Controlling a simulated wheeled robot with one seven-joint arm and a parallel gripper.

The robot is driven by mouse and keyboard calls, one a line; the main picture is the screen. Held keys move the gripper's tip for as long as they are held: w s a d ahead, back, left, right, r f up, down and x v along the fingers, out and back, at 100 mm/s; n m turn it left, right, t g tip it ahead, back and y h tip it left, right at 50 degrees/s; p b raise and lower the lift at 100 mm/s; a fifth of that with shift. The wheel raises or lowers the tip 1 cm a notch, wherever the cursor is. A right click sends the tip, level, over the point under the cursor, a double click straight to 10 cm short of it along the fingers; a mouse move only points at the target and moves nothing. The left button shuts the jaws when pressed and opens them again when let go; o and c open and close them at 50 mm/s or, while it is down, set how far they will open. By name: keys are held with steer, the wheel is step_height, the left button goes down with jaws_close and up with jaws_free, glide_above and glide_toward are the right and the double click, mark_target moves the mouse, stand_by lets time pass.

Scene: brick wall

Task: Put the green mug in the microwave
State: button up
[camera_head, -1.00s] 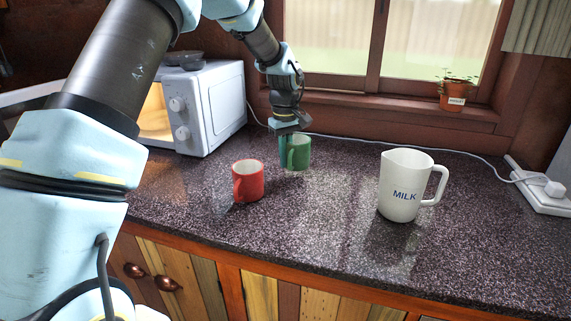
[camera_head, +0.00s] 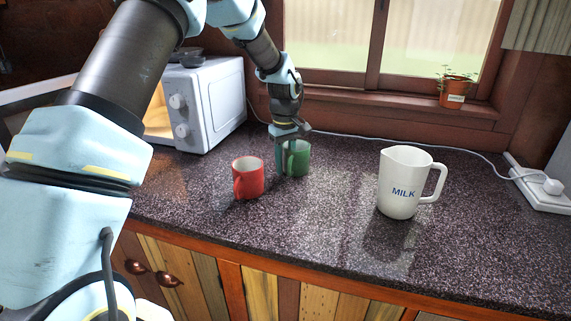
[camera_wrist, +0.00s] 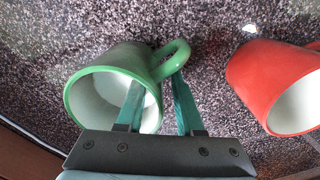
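The green mug (camera_head: 298,160) stands upright on the dark speckled counter, beside a red mug (camera_head: 248,179). My gripper (camera_head: 282,160) is at the green mug's left side, pointing down. In the wrist view, my gripper (camera_wrist: 159,85) is open, with its two fingers apart. One finger overlaps the opening of the green mug (camera_wrist: 90,83) and the other is outside, by its handle. The mug's wall lies between them; I cannot tell whether either finger touches it. The white microwave (camera_head: 219,103) is at the back left, its door open and its interior lit, partly hidden by my arm.
The red mug also shows at the right of the wrist view (camera_wrist: 262,80). A white milk jug (camera_head: 400,186) stands to the right. A white cable runs along the wall to a socket block (camera_head: 541,190). A potted plant (camera_head: 453,98) sits on the sill. The counter's front middle is clear.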

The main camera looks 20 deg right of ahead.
step_height(320, 180, up, 12)
steer(key=b, duration=0.2)
steer(key=shift+a+r+b, duration=0.15)
steer(key=shift+b, duration=0.15)
